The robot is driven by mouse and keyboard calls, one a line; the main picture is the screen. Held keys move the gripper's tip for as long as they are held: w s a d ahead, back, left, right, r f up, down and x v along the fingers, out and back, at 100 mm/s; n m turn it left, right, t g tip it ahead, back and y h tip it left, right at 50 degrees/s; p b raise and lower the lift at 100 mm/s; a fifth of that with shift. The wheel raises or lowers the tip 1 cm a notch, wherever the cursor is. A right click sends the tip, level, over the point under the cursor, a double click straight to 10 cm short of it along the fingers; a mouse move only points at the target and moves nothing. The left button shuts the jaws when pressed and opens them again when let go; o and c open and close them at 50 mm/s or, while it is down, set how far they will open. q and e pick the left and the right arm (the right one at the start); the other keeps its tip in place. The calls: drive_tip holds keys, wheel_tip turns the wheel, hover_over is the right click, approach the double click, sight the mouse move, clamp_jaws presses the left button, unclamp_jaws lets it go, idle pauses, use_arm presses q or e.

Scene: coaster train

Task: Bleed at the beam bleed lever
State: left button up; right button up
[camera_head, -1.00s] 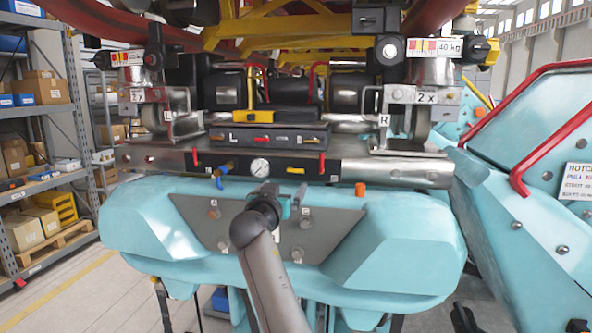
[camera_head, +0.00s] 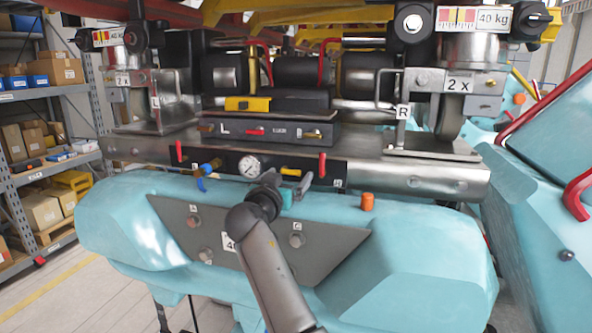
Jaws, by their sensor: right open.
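A steel beam (camera_head: 410,177) crosses the view and carries a black panel with a round gauge (camera_head: 250,167). Along the panel are a red lever at the left (camera_head: 180,151), a blue-and-yellow valve handle (camera_head: 207,172), a small yellow handle (camera_head: 291,172) and a red lever at the right (camera_head: 322,165). I cannot read which one is the bleed lever. My right gripper (camera_head: 296,188) is open, in front of the panel's lower edge, just below the small yellow handle and left of the right red lever. Its wrist hides part of the panel; contact cannot be told. My left gripper is out of view.
A turquoise body (camera_head: 420,262) with a grey plate (camera_head: 330,243) lies below the beam. An orange knob (camera_head: 367,202) stands right of my gripper. A black box (camera_head: 310,133) sits above the beam. A red rail (camera_head: 575,195) is at the right, shelves (camera_head: 75,210) at the left.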

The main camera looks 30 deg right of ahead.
drive_tip(key=shift+w+d, duration=0.2)
drive_tip(key=shift+a, duration=0.1)
drive_tip(key=shift+c, duration=0.6)
drive_tip(key=c, duration=1.2)
